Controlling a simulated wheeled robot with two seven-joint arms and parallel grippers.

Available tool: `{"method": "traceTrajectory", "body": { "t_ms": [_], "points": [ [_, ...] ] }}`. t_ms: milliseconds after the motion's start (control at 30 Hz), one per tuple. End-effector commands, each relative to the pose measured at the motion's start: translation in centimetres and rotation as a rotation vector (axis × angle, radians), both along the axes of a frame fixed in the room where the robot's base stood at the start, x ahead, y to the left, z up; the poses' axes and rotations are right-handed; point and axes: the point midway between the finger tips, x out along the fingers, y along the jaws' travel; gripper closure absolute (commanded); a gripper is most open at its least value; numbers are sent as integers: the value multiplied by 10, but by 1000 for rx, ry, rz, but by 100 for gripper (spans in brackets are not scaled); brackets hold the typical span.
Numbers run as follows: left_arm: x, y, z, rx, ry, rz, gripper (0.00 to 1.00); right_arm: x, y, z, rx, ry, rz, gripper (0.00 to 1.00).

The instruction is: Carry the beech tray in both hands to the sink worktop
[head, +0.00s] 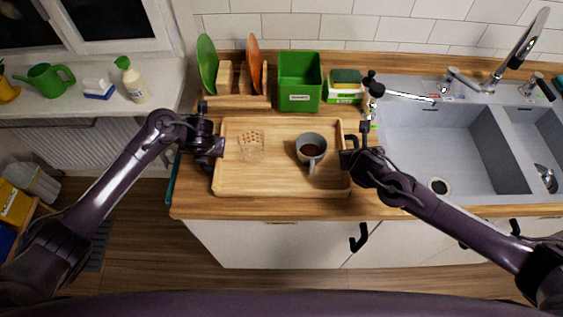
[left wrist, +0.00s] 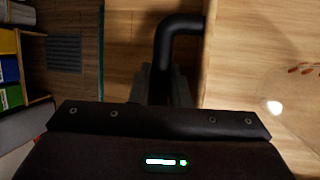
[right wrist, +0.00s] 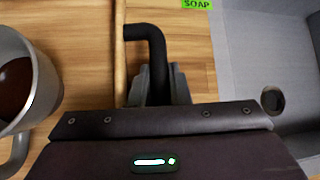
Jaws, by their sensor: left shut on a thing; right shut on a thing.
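The beech tray (head: 281,188) is over the wooden worktop left of the sink; I cannot tell whether it touches the wood. It looks level. A clear patterned glass (head: 251,147) stands on its left half and a grey mug (head: 312,141) of dark coffee on its right half. My left gripper (head: 216,147) is shut on the tray's left black handle (left wrist: 172,45). My right gripper (head: 347,158) is shut on the right black handle (right wrist: 152,45). The mug also shows at the left of the right wrist view (right wrist: 40,85).
Behind the tray stand a rack with a green plate (head: 207,64) and an orange plate (head: 253,62), a green bin (head: 299,82) and a sponge (head: 346,76). The grey sink (head: 430,140) with its tap (head: 495,75) lies right. A windowsill with a watering can (head: 45,78) is left.

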Motion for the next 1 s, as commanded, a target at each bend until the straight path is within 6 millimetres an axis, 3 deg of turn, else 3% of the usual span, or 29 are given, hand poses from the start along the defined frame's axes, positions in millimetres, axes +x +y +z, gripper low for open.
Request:
{"method": "traceTrajectory", "body": {
  "t_ms": [67,100,267,633,1000],
  "points": [
    [1,2,-6,3,-3,4,100,2,-2,-6,-2,-3,-6,100],
    [0,2,-7,4,0,4,83,0,-3,-8,-4,0,-5,83],
    [0,2,-5,2,1,2,62,0,-2,-5,-2,0,-4,62],
    [0,-1,1,-1,-1,-1,62,0,1,1,1,-1,0,62],
    [0,-1,37,-1,-1,-1,62,0,1,37,1,-1,2,62]
  ]
}}
